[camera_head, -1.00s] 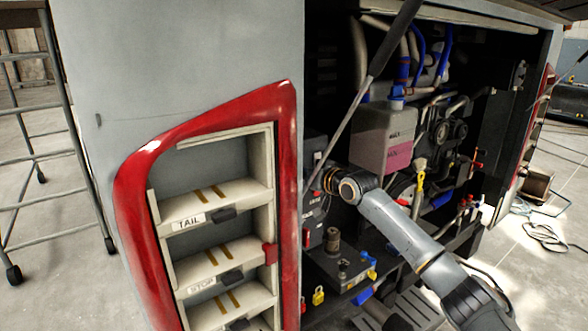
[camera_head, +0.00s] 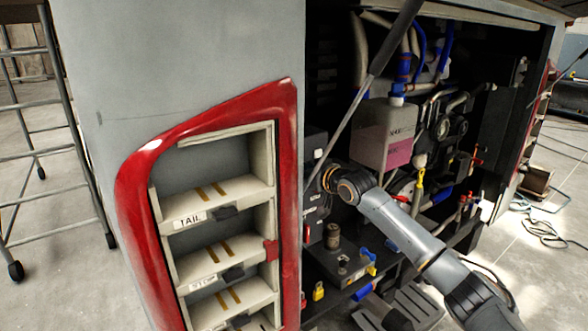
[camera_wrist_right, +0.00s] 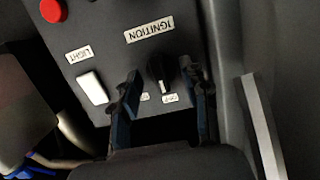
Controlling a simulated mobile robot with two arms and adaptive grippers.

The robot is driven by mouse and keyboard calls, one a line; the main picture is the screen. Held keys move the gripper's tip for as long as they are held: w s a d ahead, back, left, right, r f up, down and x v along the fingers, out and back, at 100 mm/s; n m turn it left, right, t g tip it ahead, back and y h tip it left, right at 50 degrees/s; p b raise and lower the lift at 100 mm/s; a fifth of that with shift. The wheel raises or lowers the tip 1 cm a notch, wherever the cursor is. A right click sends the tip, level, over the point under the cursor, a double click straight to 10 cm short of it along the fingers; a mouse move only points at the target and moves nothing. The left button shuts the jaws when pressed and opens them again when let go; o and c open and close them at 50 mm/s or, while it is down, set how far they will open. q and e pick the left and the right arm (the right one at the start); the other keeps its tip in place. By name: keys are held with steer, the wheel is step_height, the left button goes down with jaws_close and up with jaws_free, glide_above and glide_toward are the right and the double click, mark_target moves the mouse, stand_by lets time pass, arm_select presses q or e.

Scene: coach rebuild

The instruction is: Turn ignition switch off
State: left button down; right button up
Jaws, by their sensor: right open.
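The ignition switch (camera_wrist_right: 160,72) is a black rotary knob on a dark grey panel, below an IGNITION label (camera_wrist_right: 149,29) that reads upside down in the right wrist view. Its grip bar runs nearly upright in that picture. Two small labels sit under it, too small to read surely. My right gripper (camera_wrist_right: 166,88) is open, one finger on each side of the knob, with gaps visible. In the head view my right arm (camera_head: 395,222) reaches to the control box (camera_head: 316,150); the fingers and knob are not clear there. My left gripper is not in view.
Beside the switch are a white LIGHT rocker (camera_wrist_right: 92,87) and a red button (camera_wrist_right: 53,11). A pale strip (camera_wrist_right: 264,130) stands to the right. In the head view, a prop rod (camera_head: 358,95) crosses the engine bay, and a reservoir with pink fluid (camera_head: 386,137) hangs behind my arm.

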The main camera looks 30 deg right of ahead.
steer(key=f+v, duration=0.1)
steer(key=v, duration=0.7)
steer(key=shift+s+f+b, duration=0.2)
steer(key=shift+s+b, duration=0.15)
steer(key=shift+s, duration=0.05)
steer(key=a+v, duration=0.1)
steer(key=v, duration=1.1)
steer(key=shift+d, duration=0.45)
